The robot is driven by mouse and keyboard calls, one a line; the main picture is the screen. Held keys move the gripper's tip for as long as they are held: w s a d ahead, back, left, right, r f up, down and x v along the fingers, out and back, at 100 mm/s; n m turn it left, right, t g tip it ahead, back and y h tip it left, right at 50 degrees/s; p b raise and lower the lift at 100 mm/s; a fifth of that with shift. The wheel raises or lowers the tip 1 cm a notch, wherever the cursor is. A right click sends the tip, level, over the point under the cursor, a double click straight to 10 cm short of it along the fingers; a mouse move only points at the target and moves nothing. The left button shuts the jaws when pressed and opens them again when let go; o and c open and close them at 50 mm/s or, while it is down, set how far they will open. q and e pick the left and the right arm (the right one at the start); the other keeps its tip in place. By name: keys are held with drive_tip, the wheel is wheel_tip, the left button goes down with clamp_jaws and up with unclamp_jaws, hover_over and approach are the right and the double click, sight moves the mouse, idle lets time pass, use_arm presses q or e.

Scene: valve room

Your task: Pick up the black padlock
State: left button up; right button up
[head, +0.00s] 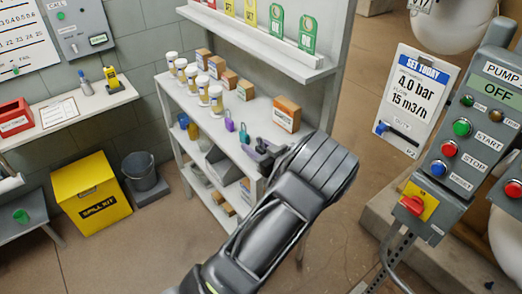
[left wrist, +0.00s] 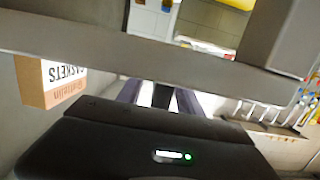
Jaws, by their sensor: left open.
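I cannot make out a black padlock for certain; the dark shape at my left gripper (head: 262,156) in the head view blends with its fingers. A purple padlock (head: 229,124) and a teal padlock (head: 244,134) stand on the shelf top (head: 212,128), just left of and beyond this gripper. My left gripper is open at the front edge of the shelf top. Its fingers show dimly in the left wrist view (left wrist: 160,98), with no padlock clear between them. My right gripper is in neither view.
A gaskets box (head: 287,114) stands right of the padlocks; it also shows in the left wrist view (left wrist: 48,82). Several white jars (head: 192,74) and small cardboard boxes line the back. An upper shelf (head: 270,45) overhangs. A pump panel (head: 465,140) stands right.

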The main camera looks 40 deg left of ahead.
use_arm(q)
drive_tip(key=shift+c, duration=0.3)
clamp_jaws()
idle(0.5)
